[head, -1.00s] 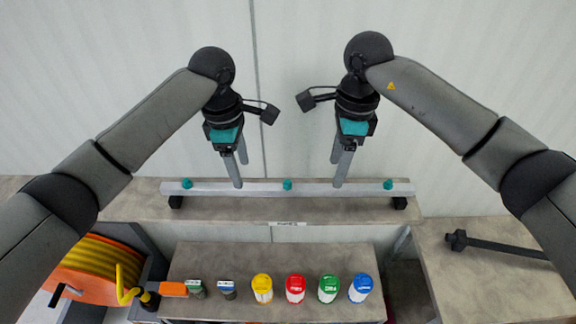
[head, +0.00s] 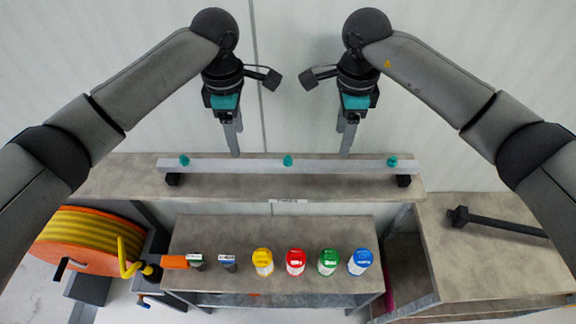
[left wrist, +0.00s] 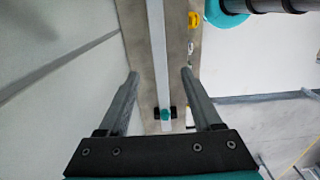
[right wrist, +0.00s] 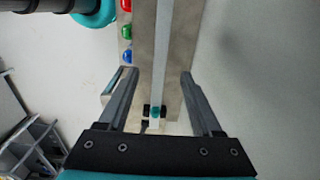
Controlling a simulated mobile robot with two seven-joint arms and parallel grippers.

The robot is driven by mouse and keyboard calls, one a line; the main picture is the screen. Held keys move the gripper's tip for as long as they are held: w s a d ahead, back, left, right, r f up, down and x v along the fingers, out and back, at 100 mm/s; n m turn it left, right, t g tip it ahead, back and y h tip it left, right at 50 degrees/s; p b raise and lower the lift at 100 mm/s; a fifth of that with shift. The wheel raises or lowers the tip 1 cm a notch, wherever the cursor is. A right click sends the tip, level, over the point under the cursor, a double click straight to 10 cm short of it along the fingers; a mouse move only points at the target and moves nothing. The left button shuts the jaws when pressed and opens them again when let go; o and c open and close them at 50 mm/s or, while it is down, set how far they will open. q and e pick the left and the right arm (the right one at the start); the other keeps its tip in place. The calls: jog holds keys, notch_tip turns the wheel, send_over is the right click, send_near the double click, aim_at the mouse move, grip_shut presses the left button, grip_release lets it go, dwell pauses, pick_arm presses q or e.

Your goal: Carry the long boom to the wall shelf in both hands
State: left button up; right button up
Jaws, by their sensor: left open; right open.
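The long boom (head: 240,167) is a pale grey bar with teal knobs at both ends and its middle. It lies level on black supports on the wall shelf (head: 330,187) and also shows in the left wrist view (left wrist: 158,60) and right wrist view (right wrist: 160,60). My left gripper (head: 236,155) is open, above and behind the boom, left of its middle. My right gripper (head: 345,152) is open, above and behind it, right of its middle. Both wrist views show the bar between spread fingers, with a gap on each side. Neither gripper touches the boom.
A lower bench (head: 210,240) in front holds yellow, red, green and blue jars (head: 295,262). An orange hose reel (head: 80,240) stands at left. A dark rod (head: 500,224) lies on the right bench (head: 470,265). The wall is close behind.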

aim_at(243, 163)
pick_arm(q)
notch_tip(243, 163, down, 11)
jog(key=shift+r, duration=0.15)
pick_arm(e)
notch_tip(243, 163, down, 11)
jog(key=shift+r, duration=0.15)
pick_arm(q)
jog(key=c, duration=1)
pick_arm(e)
jog(key=c, duration=1)
pick_arm(q)
grip_shut()
pick_arm(e)
grip_shut()
pick_arm(q)
jog(key=shift+r, duration=0.1)
pick_arm(e)
jog(key=shift+w+r, duration=0.1)
